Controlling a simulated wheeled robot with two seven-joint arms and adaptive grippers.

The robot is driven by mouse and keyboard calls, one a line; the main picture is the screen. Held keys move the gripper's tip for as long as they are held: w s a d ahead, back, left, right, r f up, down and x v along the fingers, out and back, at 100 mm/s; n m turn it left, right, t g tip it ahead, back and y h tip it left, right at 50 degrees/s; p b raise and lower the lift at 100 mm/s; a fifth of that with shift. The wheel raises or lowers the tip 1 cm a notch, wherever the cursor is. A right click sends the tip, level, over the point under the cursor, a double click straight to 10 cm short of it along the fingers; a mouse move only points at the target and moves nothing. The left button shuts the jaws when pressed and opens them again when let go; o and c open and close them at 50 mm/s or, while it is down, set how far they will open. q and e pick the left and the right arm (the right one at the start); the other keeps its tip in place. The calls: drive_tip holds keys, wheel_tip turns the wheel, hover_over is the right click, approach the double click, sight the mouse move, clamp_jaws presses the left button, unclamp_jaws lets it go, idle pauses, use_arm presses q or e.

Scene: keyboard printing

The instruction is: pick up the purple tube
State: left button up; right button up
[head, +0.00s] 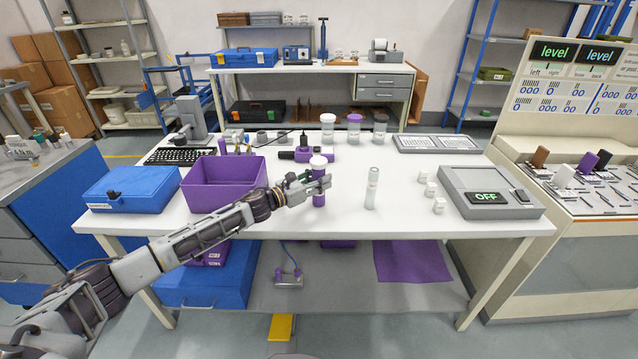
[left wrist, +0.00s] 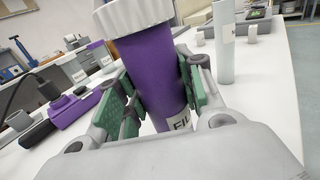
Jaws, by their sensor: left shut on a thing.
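The purple tube (head: 319,199) has a white cap and stands upright near the front middle of the white table (head: 420,218). In the left wrist view the purple tube (left wrist: 153,68) fills the middle, with part of a label low on it. My left gripper (head: 318,184) is shut on it, one green-padded finger on each side in the left wrist view (left wrist: 160,95). The fingers hide part of the tube in the head view. I cannot tell whether its base touches the table. My right gripper is in neither view.
A pale tube (head: 372,188) stands just right of the purple tube. Small white blocks (head: 431,189) and a grey device reading OFF (head: 489,190) lie farther right. A purple bin (head: 225,188) and a blue case (head: 128,189) are at left. Jars (head: 354,128) stand behind.

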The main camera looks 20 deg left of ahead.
use_arm(q)
drive_tip(key=shift+r, duration=1.4)
drive_tip(key=shift+r+p, duration=0.35)
drive_tip(key=shift+r, duration=0.15)
drive_tip(key=shift+s+a+f, duration=0.15)
drive_tip(key=shift+s+a, duration=0.15)
drive_tip(key=shift+s, duration=0.05)
drive_tip(key=shift+v, duration=0.95)
drive_tip(key=shift+b+v, duration=0.35)
drive_tip(key=shift+v, duration=0.9)
drive_tip(key=b, duration=0.1)
approach(313, 173)
drive_tip(key=shift+v, duration=2.8)
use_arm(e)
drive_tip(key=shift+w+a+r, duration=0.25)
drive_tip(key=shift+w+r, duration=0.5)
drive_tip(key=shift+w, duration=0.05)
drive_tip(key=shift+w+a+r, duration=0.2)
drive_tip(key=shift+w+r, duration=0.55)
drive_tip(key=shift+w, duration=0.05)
